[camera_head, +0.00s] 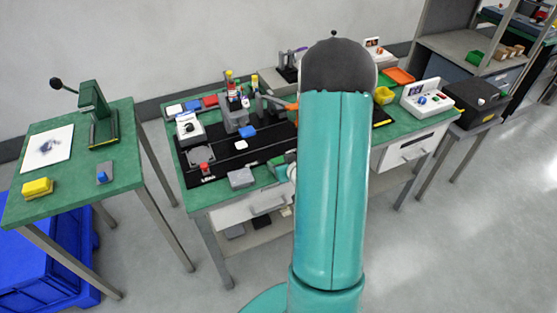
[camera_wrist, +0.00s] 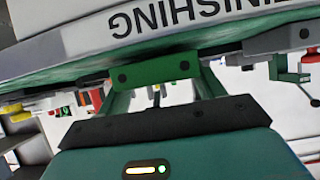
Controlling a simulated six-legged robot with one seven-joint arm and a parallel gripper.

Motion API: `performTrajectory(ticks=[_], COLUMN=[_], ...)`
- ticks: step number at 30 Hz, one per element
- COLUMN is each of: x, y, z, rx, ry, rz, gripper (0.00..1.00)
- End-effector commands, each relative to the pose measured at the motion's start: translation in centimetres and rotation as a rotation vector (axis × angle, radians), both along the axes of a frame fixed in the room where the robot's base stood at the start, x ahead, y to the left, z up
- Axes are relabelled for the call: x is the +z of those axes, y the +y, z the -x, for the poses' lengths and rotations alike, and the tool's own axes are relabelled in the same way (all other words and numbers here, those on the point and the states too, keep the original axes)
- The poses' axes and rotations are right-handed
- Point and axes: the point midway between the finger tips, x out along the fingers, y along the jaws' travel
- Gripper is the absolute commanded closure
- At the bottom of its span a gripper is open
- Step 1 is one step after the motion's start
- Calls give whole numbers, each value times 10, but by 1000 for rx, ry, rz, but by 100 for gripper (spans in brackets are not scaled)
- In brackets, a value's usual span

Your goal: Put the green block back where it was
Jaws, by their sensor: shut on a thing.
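In the wrist view my gripper (camera_wrist: 160,84) points away from the camera, with a green finger on each side. It is shut on a green piece with two dark dots (camera_wrist: 153,69), which spans the fingertips and seems to be the green block. Its far side is hidden. A grey strip with upside-down letters reading "NISHING" (camera_wrist: 215,20) lies just beyond it; whether they touch cannot be told. In the head view my teal arm hides the gripper and the block. The spot where the block was cannot be made out.
A side table (camera_head: 75,188) at left holds a green press (camera_head: 98,115) and a yellow block (camera_head: 37,187). Floor between the tables is clear.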

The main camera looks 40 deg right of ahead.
Motion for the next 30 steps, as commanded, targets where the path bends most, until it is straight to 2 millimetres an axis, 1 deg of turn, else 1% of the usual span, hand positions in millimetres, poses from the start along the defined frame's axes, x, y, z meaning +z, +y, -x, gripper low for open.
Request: performTrajectory(ticks=[12,13,14,15,16,30], x=[-4,-4,-4,-4,-4,1], y=[-1,-1,-1,-1,-1,0], z=[1,1,1,1,1,-3], rx=[2,3,3,3,3,3], ry=[-2,-3,-3,-3,-3,-4], rz=[0,2,2,2,2,2], gripper=[56,26,20,13,10,10])
